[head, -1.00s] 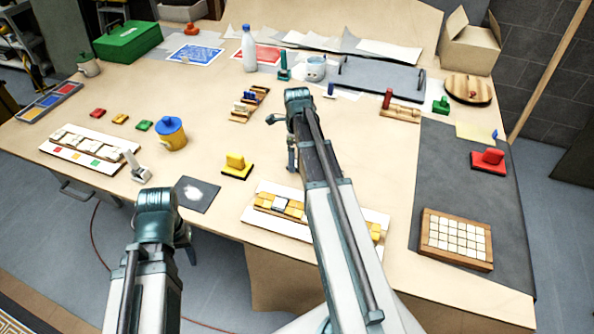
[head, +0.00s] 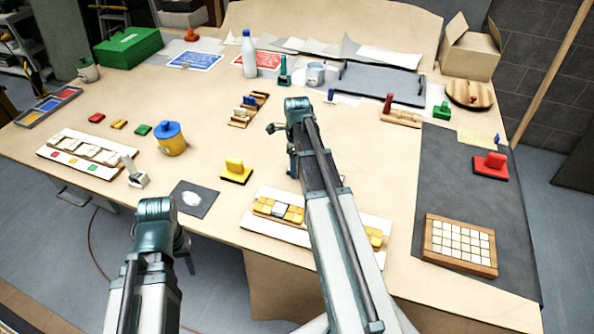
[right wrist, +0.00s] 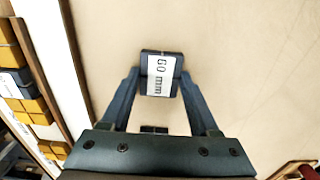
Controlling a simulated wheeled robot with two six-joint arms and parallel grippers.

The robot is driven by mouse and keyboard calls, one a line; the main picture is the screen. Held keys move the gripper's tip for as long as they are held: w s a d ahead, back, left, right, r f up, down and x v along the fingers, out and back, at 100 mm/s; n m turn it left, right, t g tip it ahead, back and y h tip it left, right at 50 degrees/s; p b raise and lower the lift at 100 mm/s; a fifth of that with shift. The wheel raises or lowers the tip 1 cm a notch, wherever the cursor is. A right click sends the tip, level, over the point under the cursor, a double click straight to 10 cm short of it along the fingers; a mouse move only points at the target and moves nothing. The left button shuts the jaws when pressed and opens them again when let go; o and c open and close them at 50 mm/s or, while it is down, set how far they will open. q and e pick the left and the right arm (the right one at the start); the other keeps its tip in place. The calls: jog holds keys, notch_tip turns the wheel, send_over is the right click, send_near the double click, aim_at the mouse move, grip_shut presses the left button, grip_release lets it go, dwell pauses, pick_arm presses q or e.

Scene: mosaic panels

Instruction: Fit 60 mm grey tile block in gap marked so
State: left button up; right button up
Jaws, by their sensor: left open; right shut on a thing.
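In the right wrist view my right gripper (right wrist: 161,92) is shut on a dark grey block (right wrist: 145,76) with a white label reading "60 mm", above bare tabletop. Part of my left gripper (head: 187,262) shows behind the left arm, open and low at the front table edge.
A wooden rack (head: 240,121) with small blocks stands left of the right arm. A yellow stamp (head: 235,172) and a dark mat (head: 193,198) lie near the panel. Another panel (head: 80,166) is at the left, a framed tile tray (head: 427,243) at the right. The tabletop's middle is mostly clear.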

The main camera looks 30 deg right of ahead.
jog(key=shift+r, duration=0.1)
notch_tip(320, 180, up, 8)
jog(key=p, duration=0.8)
jog(key=shift+a+r+p, duration=0.1)
jog(key=shift+r+p, duration=0.15)
jog(key=shift+p, duration=0.1)
